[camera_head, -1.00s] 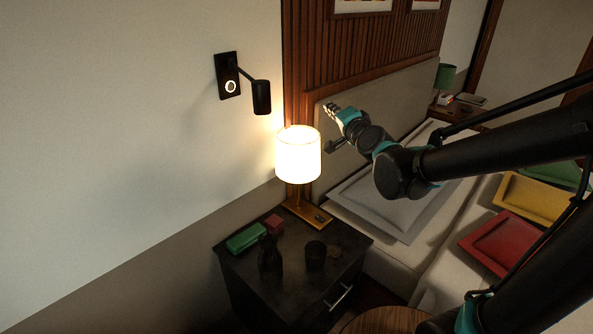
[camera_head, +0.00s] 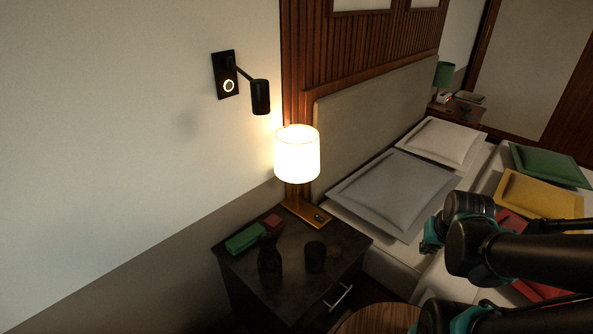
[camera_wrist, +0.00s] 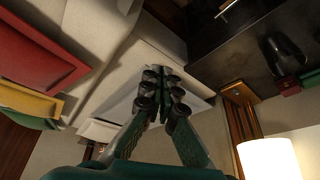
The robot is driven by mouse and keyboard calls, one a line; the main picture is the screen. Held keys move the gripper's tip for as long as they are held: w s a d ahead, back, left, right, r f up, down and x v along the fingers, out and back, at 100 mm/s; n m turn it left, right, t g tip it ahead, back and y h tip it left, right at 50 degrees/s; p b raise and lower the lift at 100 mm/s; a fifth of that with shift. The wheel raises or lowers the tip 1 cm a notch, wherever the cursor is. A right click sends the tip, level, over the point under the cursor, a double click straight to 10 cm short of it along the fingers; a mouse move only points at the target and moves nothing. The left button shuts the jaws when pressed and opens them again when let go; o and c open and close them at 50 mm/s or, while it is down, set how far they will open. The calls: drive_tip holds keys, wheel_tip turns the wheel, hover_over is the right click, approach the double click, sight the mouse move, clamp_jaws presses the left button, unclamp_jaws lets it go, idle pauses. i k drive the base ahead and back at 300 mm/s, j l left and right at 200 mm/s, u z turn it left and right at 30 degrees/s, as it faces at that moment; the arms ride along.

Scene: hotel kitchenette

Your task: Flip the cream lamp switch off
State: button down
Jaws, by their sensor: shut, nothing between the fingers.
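The cream lamp (camera_head: 297,155) stands lit on the dark nightstand, on a brass-coloured base (camera_head: 300,208). A small dark switch (camera_head: 320,217) sits on the right end of that base. In the wrist view the glowing shade (camera_wrist: 270,160) is at the lower right, with the base (camera_wrist: 238,92) above it. My gripper (camera_wrist: 166,78) is shut and empty, over the bed side, apart from the lamp. Its fingertips cannot be made out in the head view, where my arm is at the right, over the bed.
The nightstand (camera_head: 285,285) also holds a green box (camera_head: 245,238), a red box (camera_head: 273,222), a dark vase (camera_head: 269,258) and a dark cup (camera_head: 315,257). A black wall lamp (camera_head: 260,96) has a glowing ring. A green lamp (camera_head: 444,74) stands far off. Pillows cover the bed.

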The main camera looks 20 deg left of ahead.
sight(319, 217)
drive_tip(key=l+u, duration=0.2)
drive_tip(key=u, duration=0.15)
drive_tip(key=k+l+u, duration=0.15)
drive_tip(key=u, duration=0.25)
drive_tip(key=k+l+u, duration=0.1)
drive_tip(key=u, duration=0.25)
